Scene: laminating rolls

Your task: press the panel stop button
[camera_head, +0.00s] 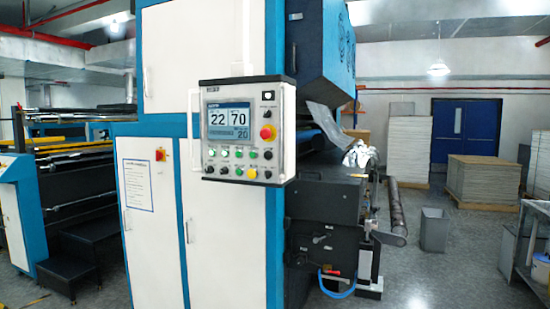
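The control panel (247,92) is a grey box with white handles, mounted on the front of a white and blue machine. A red mushroom button (266,132) with yellow beneath it sits at the panel's right side, beside the display (228,121) reading 22, 70 and 20. I cannot read the button labels, so which one is marked stop is unclear. My gripper is not in view.
Black rollers and a work ledge (331,172) are at right. A grey bin (433,229) stands on open floor. Black steps (70,262) are at left.

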